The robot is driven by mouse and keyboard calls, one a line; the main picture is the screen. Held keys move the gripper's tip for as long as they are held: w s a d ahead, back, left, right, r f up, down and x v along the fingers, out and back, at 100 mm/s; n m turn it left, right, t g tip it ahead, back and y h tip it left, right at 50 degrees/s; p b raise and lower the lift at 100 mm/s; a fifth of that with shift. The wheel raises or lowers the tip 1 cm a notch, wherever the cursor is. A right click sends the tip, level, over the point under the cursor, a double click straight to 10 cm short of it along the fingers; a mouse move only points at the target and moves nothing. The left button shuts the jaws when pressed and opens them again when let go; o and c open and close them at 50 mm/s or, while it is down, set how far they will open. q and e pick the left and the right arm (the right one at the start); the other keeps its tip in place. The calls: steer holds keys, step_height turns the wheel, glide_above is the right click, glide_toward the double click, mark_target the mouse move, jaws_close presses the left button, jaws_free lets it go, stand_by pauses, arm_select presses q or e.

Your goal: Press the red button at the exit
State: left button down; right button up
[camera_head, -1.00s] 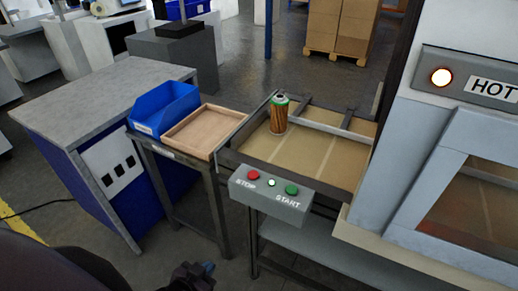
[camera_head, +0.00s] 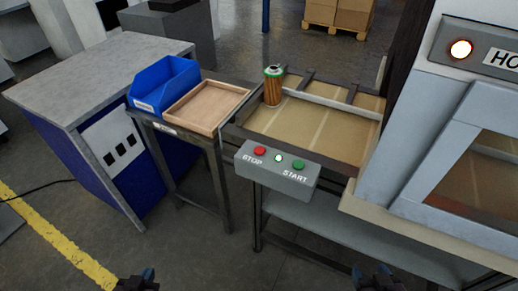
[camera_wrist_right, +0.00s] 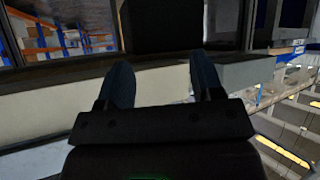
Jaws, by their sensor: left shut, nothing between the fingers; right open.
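The red button (camera_head: 260,150), labelled STOP, sits at the left end of a grey control box (camera_head: 278,178) on the front of the conveyor (camera_head: 325,125). A small pale lit button (camera_head: 278,158) and a green START button (camera_head: 298,165) are beside it. My left gripper (camera_head: 138,279) is shut and empty at the bottom edge, low and left of the box. My right gripper (camera_head: 377,278) is at the bottom edge, right of and below the box; in the right wrist view (camera_wrist_right: 163,82) its fingers are apart with nothing between them. Neither touches the box.
A filter cartridge (camera_head: 272,90) stands upright near the conveyor's left end. A wooden tray (camera_head: 207,128) and blue bin (camera_head: 165,85) sit on a stand left of it. A grey-topped cabinet (camera_head: 105,65) is further left; a machine marked HOT (camera_head: 410,150) is at right.

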steer(key=shift+s+d+f, duration=0.1)
steer(key=shift+s+f, duration=0.15)
steer(key=shift+s, duration=0.25)
steer(key=c, duration=0.7)
jaws_close()
steer(key=shift+w, duration=0.1)
steer(key=shift+w+r, duration=0.1)
steer(key=shift+w+r, duration=0.15)
steer(key=shift+w, duration=0.15)
steer(key=shift+s, duration=0.2)
steer(key=shift+s+f, duration=0.2)
steer(key=shift+s, duration=0.05)
